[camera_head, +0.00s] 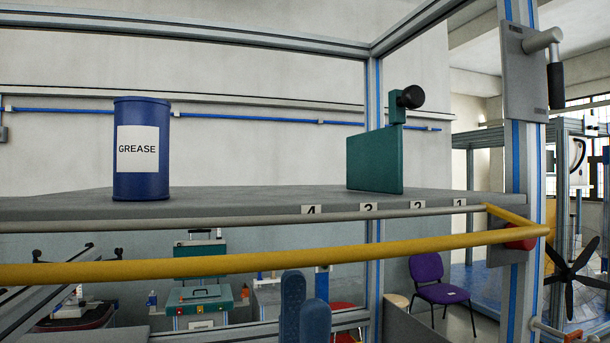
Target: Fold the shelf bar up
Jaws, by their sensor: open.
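The yellow shelf bar (270,261) runs across the picture, in front of and below the grey shelf's (240,196) front edge. At the right, it bends back by a short yellow arm (515,218) towards the upright post. A red round part (520,238) sits by that bend. Its left end runs out of the picture. My gripper (303,288) shows at the bottom centre as two blue rounded fingers, tips upward. It is open and empty. Its fingertips appear just below the bar in the picture; I cannot tell the depth gap.
A blue grease can (142,178) and a green box-like part (375,160) with a black knob stand on the shelf. A metal post (527,75) with a lever stands at right. Below are a green toolbox (199,299) and a purple chair (440,285).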

